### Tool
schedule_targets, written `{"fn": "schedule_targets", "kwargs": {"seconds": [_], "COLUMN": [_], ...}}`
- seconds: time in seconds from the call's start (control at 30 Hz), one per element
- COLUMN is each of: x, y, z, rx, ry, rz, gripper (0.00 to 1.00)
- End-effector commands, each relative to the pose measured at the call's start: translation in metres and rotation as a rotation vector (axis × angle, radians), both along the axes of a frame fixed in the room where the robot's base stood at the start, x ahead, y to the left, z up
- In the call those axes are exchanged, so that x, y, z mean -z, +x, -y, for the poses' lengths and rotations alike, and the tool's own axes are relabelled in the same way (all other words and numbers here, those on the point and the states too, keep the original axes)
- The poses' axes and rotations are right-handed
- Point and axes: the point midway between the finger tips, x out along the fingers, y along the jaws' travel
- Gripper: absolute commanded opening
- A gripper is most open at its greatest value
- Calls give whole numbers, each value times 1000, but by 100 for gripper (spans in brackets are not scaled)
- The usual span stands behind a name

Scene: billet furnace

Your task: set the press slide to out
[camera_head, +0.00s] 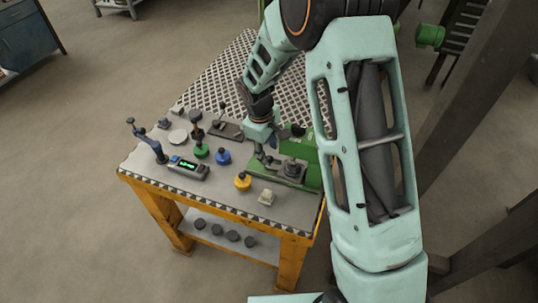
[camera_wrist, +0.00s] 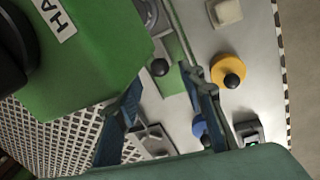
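The green press (camera_head: 302,143) stands at the right end of the workbench; its green body (camera_wrist: 85,60) fills the upper left of the wrist view, with a partly cut-off "HA" label. A black ball knob (camera_wrist: 160,67) shows beside the body, over a light surface with a green strip; I take it to be the press slide's knob, but cannot tell the slide's position. My gripper (camera_wrist: 160,77) is open, its two fingers apart on either side of the knob in the picture. In the head view my gripper (camera_head: 264,154) is low beside the press; contact is unclear.
Yellow (camera_head: 242,181), blue (camera_head: 223,157) and green (camera_head: 201,151) round-based knobs stand left of the press. A device with a lit green display (camera_head: 188,168) and an upright lever (camera_head: 148,140) are further left. A pale block (camera_head: 267,197) lies near the front edge.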

Motion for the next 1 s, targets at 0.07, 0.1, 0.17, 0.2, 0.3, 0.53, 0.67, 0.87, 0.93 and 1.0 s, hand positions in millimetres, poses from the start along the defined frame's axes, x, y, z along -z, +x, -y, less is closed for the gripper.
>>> {"fn": "schedule_targets", "kwargs": {"seconds": [0.07, 0.1, 0.17, 0.2, 0.3, 0.53, 0.67, 0.87, 0.93, 1.0], "x": [14, 18, 25, 29, 35, 38, 38, 38, 37, 37], "y": [1, 2, 3, 4, 5, 6, 6, 6, 6, 6], "z": [1, 2, 2, 3, 4, 4, 4, 4, 4, 4], "rx": [-2, -3, -2, -1, 0, 0, 0, 0, 0, 0], "ry": [-2, -1, -1, -2, 0, -1, -1, -1, -1, -1], "rz": [-4, -2, -2, -1, 0, 1, 1, 1, 1, 1], "gripper": [37, 37, 37, 37, 37, 37, 35, 13, 5, 0]}}
